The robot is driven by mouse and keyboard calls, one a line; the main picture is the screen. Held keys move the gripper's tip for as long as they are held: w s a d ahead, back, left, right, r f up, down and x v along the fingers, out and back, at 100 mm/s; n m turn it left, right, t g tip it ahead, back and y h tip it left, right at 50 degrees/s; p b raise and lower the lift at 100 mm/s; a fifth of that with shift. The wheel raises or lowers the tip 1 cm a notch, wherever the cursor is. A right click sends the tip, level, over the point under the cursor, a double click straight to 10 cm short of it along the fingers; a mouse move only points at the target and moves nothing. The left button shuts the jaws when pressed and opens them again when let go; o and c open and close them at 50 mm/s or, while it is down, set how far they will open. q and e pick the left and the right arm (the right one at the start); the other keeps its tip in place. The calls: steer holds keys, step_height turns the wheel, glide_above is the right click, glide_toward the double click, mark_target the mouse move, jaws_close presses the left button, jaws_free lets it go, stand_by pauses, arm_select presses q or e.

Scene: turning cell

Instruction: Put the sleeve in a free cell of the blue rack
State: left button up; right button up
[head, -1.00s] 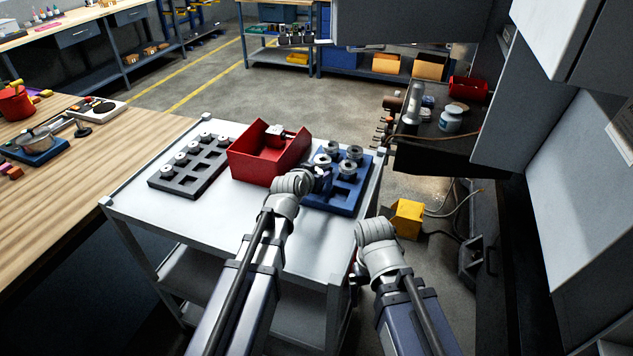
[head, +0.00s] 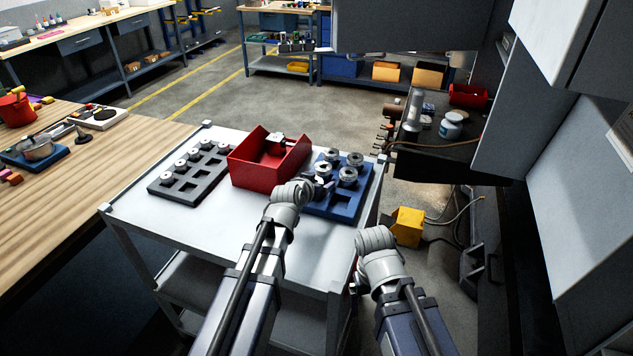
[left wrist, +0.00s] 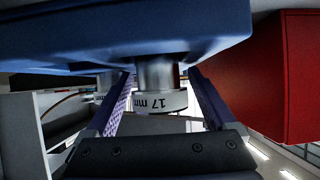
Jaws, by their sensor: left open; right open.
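The blue rack (head: 330,210) stands at the right end of the cart top, with several grey metal sleeves upright in its rear cells. Front cells look empty. My left gripper (head: 321,186) is low at the rack's left side. In the left wrist view the rack (left wrist: 120,38) fills the top, upside down. A sleeve (left wrist: 158,100) marked 17 mm stands in it, between the spread fingers of my left gripper (left wrist: 162,90), with gaps on both sides. My right gripper (head: 354,284) is beside the cart's right edge, mostly hidden by its wrist, away from the rack.
A red bin (head: 250,172) with a metal part inside stands close left of the blue rack. A grey rack (head: 178,188) with several sleeves is further left. The cart's front top (head: 200,225) is clear. A machine with a dark tray (head: 440,155) is at the right.

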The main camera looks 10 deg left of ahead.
arm_select(q)
steer(key=p+v, duration=0.3)
steer(key=v, duration=0.4)
steer(key=shift+s+r, duration=0.15)
steer(key=shift+s, duration=0.05)
stand_by(1.0)
